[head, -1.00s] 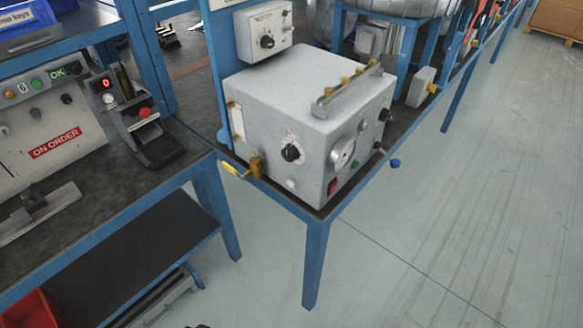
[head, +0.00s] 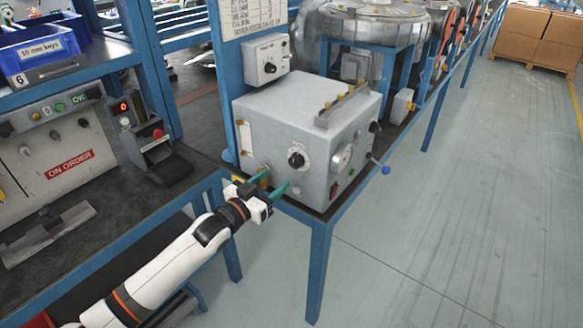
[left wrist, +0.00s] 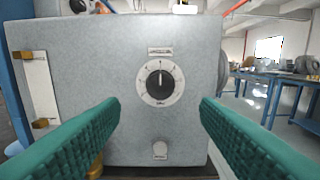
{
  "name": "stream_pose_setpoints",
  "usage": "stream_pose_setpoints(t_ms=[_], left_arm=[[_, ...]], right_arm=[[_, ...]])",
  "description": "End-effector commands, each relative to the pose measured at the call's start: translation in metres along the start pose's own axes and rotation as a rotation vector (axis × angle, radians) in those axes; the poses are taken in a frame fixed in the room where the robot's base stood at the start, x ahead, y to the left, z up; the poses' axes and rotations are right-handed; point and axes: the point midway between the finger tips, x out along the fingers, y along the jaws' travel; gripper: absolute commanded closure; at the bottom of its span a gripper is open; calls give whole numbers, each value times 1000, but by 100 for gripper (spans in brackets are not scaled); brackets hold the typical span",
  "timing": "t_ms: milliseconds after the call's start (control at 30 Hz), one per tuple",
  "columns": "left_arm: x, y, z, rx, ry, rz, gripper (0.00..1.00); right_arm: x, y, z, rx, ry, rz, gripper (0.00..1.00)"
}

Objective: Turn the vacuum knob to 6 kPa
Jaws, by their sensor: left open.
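The grey blower box (head: 257,139) stands on the blue-framed bench. On its front is a black knob (head: 297,159) with a pointer and a round white scale. In the left wrist view the knob (left wrist: 160,82) is near the middle, its pointer up; the scale numbers are too small to read. My left gripper (head: 270,183) is open and empty, in front of the box and below the knob in the head view. Its green fingers (left wrist: 150,135) stand on either side of the knob in the wrist view, apart from it. My right gripper is not in view.
A small control box with a black knob (head: 270,68) is mounted above. A lever with a blue ball (head: 386,170) sticks out at the box's right. A yellow-handled valve (head: 258,177) is close to my left gripper. Open floor lies to the right.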

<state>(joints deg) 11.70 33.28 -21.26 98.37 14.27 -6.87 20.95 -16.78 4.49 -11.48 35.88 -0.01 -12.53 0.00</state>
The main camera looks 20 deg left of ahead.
Motion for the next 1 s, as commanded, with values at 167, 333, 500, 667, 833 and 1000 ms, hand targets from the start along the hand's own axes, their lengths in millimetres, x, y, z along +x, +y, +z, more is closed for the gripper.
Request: stream_pose_setpoints(t_ms=[167, 333, 500, 667, 833, 1000], left_arm=[[38, 0, 1, 0, -1, 1, 43], [65, 0, 0, 0, 0, 1, 43], [78, 0, 0, 1, 0, 1, 43], [81, 0, -1, 1, 2, 1, 43], [80, 0, -1, 1, 2, 1, 43], [80, 0, -1, 1, 2, 1, 71]], right_arm=[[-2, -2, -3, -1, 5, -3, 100], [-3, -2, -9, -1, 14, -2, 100], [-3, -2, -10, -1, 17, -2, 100], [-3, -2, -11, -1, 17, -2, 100], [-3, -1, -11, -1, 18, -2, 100], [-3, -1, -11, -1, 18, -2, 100]])
